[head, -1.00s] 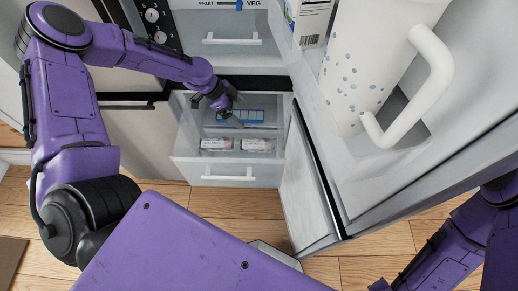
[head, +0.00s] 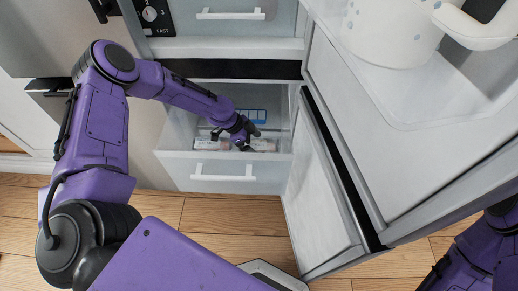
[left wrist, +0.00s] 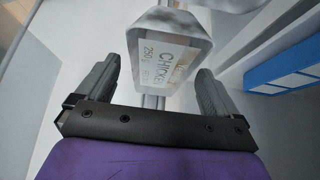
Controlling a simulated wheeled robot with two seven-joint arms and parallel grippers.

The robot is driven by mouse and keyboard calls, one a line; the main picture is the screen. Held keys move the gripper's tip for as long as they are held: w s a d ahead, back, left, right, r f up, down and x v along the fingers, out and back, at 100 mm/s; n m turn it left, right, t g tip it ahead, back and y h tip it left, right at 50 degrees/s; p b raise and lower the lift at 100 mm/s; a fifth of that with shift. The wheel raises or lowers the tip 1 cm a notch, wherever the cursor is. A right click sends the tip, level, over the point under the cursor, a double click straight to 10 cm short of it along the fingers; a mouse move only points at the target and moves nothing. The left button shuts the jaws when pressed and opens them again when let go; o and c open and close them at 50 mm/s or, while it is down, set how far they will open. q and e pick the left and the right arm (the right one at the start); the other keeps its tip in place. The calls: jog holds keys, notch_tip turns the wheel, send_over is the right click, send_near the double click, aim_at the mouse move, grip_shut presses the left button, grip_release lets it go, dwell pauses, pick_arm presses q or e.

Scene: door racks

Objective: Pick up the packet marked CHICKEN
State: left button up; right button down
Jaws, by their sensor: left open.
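The packet marked CHICKEN (left wrist: 165,62) shows in the left wrist view, a clear-wrapped pack with a pale label. It lies ahead of and between the fingertips of my left gripper (left wrist: 155,85), with gaps at both sides. The gripper is open and empty. In the head view my left gripper (head: 246,138) is inside the open freezer drawer (head: 185,172), over the row with a left packet (head: 208,144) and a right packet (head: 265,145). It partly hides them, and their print is too small to read there. My right gripper is out of view.
A blue tray (head: 250,115) lies behind the packets and shows at the right in the left wrist view (left wrist: 285,75). The drawer front with its white handle (head: 223,174) stands before them. An open door (head: 320,190) stands on the right, below a shelf with a white jug (head: 395,30).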

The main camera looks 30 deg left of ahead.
pick_arm(q)
jog(key=shift+x, duration=0.95)
jog(key=c, duration=1)
jog(key=shift+r, duration=0.1)
jog(key=shift+r, duration=0.1)
